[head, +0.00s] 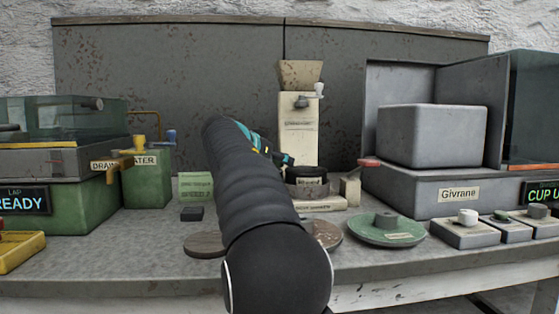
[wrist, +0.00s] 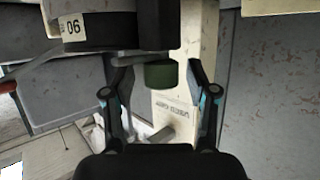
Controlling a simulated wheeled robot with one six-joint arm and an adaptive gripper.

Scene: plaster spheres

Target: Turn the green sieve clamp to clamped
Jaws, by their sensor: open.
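A short dark green knob (wrist: 165,75), which looks like the sieve clamp, shows in the wrist view by the dark round sieve stack (wrist: 100,42). A thin grey rod lies beside the knob. My gripper (wrist: 159,66) is open, with one finger on each side of the knob and visible gaps between. I cannot tell how far the knob is in depth. In the head view the sieve stack (head: 307,184) stands on a pale base (head: 322,204), while my arm hides the knob and most of the gripper. I cannot read the clamp's setting.
A cream grinder tower (head: 298,130) stands behind the stack, and a red-tipped lever (head: 369,163) sticks out at its right. A green dish (head: 386,230) and a brown disc (head: 325,234) lie in front. The grey Givrane machine (head: 430,190) fills the right.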

